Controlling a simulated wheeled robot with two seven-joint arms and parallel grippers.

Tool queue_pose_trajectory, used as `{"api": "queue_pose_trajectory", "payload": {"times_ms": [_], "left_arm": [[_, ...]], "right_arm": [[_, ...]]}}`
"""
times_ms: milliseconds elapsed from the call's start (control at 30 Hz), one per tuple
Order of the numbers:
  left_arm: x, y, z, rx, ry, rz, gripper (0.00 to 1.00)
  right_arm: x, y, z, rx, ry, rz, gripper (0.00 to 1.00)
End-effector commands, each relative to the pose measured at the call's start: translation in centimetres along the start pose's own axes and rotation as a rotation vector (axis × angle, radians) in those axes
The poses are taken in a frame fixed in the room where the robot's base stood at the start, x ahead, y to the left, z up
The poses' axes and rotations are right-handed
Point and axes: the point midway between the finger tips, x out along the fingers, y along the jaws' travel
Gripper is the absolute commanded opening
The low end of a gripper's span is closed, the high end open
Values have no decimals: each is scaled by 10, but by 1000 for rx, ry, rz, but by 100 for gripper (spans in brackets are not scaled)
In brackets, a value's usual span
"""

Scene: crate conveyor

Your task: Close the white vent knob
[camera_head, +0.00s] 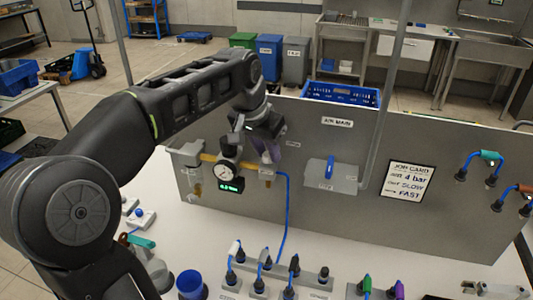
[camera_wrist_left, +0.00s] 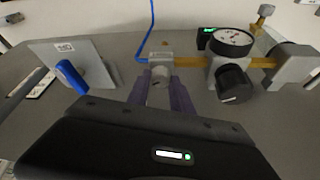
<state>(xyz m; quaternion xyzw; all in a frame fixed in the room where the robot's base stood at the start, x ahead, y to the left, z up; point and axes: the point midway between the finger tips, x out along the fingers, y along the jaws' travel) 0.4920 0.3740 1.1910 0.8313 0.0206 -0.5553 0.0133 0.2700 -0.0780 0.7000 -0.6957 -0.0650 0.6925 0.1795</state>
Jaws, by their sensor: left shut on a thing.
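My left gripper (camera_head: 268,152) reaches down to the grey panel, at the right end of the brass pipe. In the left wrist view its two purple fingers (camera_wrist_left: 160,92) are shut on a small pale knob (camera_wrist_left: 160,77), which I take to be the white vent knob. The knob sits between the fingers, in front of a grey block (camera_wrist_left: 161,59) on the panel. In the head view the gripper hides the knob. My right gripper is in neither view.
Beside the fingers are a pressure gauge (camera_head: 225,172), a black knob (camera_wrist_left: 234,84) and a green display (camera_head: 231,185). A blue lever (camera_head: 329,167) on a grey box and a job card (camera_head: 408,181) are further right. A blue hose (camera_head: 287,210) runs down the panel.

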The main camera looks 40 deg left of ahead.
Motion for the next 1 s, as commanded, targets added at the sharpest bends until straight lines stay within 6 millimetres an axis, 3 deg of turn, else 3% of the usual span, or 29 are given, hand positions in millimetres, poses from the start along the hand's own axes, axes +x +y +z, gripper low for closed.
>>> {"api": "queue_pose_trajectory", "payload": {"times_ms": [600,1000], "left_arm": [[1,4,-2,-538,1,-224,0],[0,6,-4,-858,0,-356,0]], "right_arm": [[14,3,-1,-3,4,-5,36],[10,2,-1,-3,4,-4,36]]}}
